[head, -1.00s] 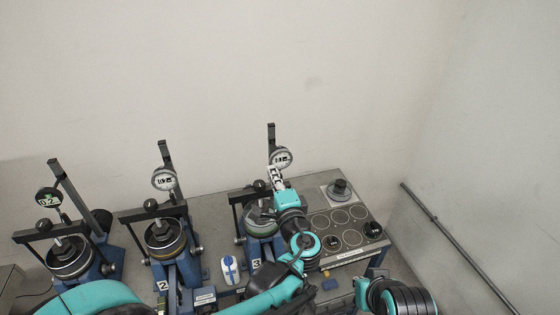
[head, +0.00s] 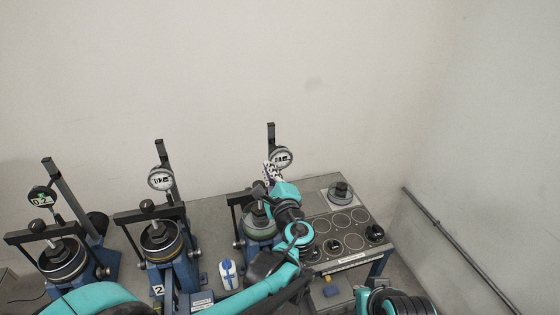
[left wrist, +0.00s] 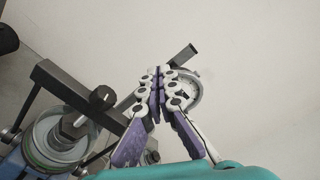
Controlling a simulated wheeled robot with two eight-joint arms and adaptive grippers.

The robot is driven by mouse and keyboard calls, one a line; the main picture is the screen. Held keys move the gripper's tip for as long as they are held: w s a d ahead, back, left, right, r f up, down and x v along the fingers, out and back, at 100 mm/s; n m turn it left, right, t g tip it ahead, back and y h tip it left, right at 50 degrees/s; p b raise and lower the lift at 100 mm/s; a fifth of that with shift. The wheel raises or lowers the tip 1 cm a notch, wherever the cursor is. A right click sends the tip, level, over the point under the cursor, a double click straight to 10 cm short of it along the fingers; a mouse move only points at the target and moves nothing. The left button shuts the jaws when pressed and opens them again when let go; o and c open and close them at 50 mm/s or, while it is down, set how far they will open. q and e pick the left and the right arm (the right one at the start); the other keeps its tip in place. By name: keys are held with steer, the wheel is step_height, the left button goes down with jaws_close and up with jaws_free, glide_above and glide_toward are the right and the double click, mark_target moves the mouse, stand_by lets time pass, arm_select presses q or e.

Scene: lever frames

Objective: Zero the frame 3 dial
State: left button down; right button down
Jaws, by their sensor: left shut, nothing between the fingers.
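The frame 3 dial (head: 281,156) is a round white gauge on a dark upright post at the back of the third lever frame (head: 258,222). My left gripper (head: 268,170) is shut and empty just in front of the dial, overlapping its lower left edge in the head view. In the left wrist view, the shut fingers (left wrist: 160,88) cover much of the dial (left wrist: 188,88), so I cannot tell whether they touch it. Its reading is not legible there. My right arm shows at the lower right of the head view, but its fingers are not visible.
Two more lever frames with dials (head: 161,179) (head: 41,197) stand to the left. A grey plate with round recesses (head: 340,222) and black weights lies to the right. A white and blue object (head: 228,273) sits between frames 2 and 3. A wall rises behind.

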arm_select(q)
steer(key=shift+x, duration=1.1)
steer(key=shift+d, duration=0.15)
steer(key=shift+d+r, duration=0.15)
steer(key=shift+r, duration=0.25)
steer(key=shift+w+d+r, duration=0.2)
steer(key=shift+d+r, duration=0.2)
steer(key=shift+r, duration=0.35)
steer(key=shift+s+a+r+p, duration=0.1)
steer(key=shift+a+r+p, duration=0.15)
steer(key=shift+p, duration=0.15)
glide_toward(272, 158)
steer(key=shift+w+a+r, duration=0.35)
steer(key=shift+a+r, duration=0.1)
steer(key=shift+r, duration=0.1)
steer(key=shift+w+a+r, duration=0.35)
steer(key=shift+a+r, duration=0.1)
steer(key=shift+r, duration=0.1)
